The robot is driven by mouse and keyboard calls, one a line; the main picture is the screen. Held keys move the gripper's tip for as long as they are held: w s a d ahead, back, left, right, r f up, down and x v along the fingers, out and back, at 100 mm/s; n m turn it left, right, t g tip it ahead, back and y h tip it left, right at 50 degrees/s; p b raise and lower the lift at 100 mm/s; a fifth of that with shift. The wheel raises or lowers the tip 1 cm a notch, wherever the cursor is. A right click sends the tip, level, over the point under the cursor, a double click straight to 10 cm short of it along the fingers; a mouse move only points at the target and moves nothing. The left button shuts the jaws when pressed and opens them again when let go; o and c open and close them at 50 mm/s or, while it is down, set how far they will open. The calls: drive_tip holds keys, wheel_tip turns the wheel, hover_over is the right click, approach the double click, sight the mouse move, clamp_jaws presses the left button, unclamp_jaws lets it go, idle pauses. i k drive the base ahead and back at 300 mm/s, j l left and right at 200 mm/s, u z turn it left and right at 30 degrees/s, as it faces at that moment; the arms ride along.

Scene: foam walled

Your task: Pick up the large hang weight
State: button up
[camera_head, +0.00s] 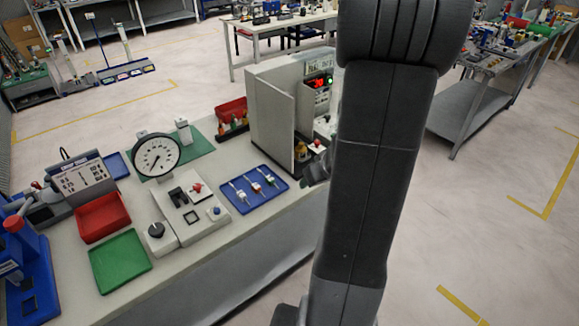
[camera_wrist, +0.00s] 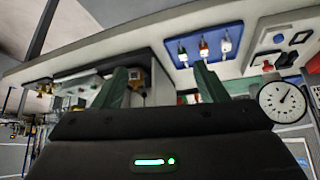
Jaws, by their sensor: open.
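My gripper (camera_wrist: 163,84) is open, its two green fingers spread apart with nothing held between them in the wrist view. A small brass-yellow object (camera_wrist: 139,80), which may be the large hang weight, shows just right of the left finger, partly hidden by it and by the gripper body. My gripper is mostly hidden behind my arm there, near the booth's open front.
The booth wall (camera_head: 272,117) rises beside the yellow object. A blue tray (camera_head: 241,206) with several small tools lies left of it. A dial gauge (camera_head: 157,156), red tray (camera_head: 103,217) and green tray (camera_head: 119,260) stand farther left. More brass pieces (camera_wrist: 45,86) show in the wrist view.

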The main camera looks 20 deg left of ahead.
sight(300, 151)
drive_tip(key=i+j, duration=0.1)
drive_tip(key=i, duration=0.3)
drive_tip(key=i+j+u, duration=0.1)
drive_tip(key=i, duration=0.35)
